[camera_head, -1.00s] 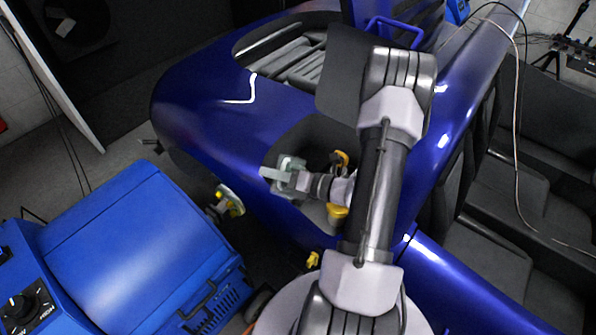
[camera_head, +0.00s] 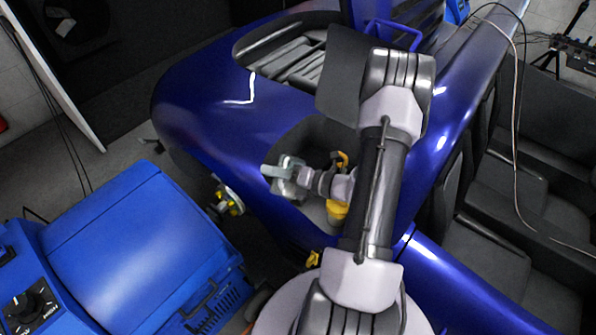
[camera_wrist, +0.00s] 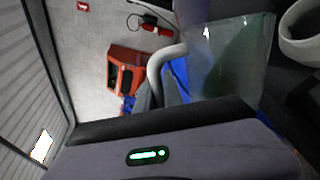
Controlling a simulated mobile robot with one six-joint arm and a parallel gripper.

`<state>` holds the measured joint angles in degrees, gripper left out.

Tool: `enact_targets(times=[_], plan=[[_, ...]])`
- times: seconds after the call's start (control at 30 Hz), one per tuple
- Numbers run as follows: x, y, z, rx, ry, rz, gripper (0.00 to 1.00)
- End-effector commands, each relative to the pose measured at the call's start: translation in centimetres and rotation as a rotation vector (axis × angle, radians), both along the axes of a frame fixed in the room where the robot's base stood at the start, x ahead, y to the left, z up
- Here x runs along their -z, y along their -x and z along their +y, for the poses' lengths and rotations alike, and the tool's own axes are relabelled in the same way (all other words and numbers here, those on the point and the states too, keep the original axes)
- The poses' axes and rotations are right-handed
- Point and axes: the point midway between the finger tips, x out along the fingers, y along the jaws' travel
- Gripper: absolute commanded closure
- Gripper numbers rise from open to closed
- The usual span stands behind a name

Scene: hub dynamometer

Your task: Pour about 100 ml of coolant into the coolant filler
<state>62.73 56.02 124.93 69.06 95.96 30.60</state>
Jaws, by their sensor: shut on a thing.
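My gripper (camera_head: 304,181) is shut on a clear, greenish jug (camera_head: 286,186), in front of the dark recess in the blue bodywork. In the wrist view the jug (camera_wrist: 228,55) fills the upper right, with its pale curved handle (camera_wrist: 160,75) to its left. The jug looks tilted in that view; its liquid level cannot be made out. A yellow part (camera_head: 337,211) sits just below my wrist in the head view, and another yellow piece (camera_head: 340,158) above it. I cannot tell which part is the coolant filler; my arm hides some of the recess.
The blue vehicle body (camera_head: 200,110) surrounds the recess (camera_head: 312,135). A blue machine (camera_head: 135,240) stands at the lower left, and a hub with yellow parts (camera_head: 228,200) lies between. A pale ring-shaped part (camera_wrist: 300,35) shows beside the jug in the wrist view.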

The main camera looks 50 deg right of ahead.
Motion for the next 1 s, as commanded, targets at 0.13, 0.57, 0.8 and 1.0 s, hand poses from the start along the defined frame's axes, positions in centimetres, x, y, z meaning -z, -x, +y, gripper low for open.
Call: enact_targets(times=[0.13,0.57,0.8,1.0], plan=[[-0.09,-0.05,-0.13,0.000,-0.014,0.006,1.00],[-0.07,-0.19,-0.41,0.001,-0.053,0.024,1.00],[-0.07,-0.23,-0.50,0.000,-0.063,0.029,1.00],[-0.08,-0.26,-0.57,0.000,-0.071,0.032,1.00]])
